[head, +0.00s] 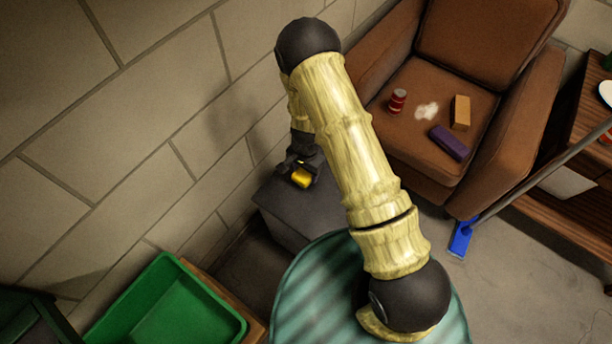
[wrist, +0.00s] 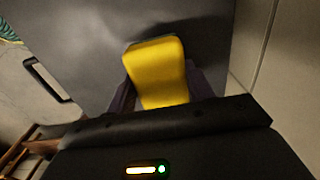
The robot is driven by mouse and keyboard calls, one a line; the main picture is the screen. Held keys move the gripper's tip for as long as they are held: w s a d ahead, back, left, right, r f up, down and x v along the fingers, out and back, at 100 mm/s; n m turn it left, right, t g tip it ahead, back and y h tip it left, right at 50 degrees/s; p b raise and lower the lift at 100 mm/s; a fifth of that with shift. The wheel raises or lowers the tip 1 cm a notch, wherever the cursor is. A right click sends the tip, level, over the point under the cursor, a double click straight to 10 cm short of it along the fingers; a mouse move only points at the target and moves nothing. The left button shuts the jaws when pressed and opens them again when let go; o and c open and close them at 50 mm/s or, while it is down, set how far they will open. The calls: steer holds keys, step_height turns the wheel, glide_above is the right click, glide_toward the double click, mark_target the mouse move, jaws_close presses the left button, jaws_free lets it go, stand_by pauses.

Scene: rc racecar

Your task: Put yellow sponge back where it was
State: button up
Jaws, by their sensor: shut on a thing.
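The yellow sponge (head: 301,178) is between the fingers of my gripper (head: 303,168), at the dark grey cabinet (head: 283,221) beside the wall. In the wrist view the sponge (wrist: 158,70) sticks out beyond the fingers of my gripper (wrist: 163,90), which are shut on its sides. The flat grey top of the cabinet (wrist: 85,50) lies behind it. I cannot tell whether the sponge touches this top or is just above it. Part of the sponge is hidden by the gripper.
A brown armchair (head: 395,140) holds a red can (head: 397,101), an orange block (head: 461,112), a purple block (head: 448,143) and a white patch (head: 426,110). A green bin (head: 200,300) stands at the lower left. A blue-headed mop (head: 461,238) leans at the right. The block wall (head: 150,130) is close to my gripper.

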mark_target(306, 176)
step_height(306, 176, down, 3)
steer(key=shift+f+b, duration=0.2)
steer(key=shift+b, duration=0.1)
steer(key=o, duration=0.9)
steer(key=shift+r, duration=0.15)
step_height(306, 176, up, 12)
steer(key=p, duration=0.3)
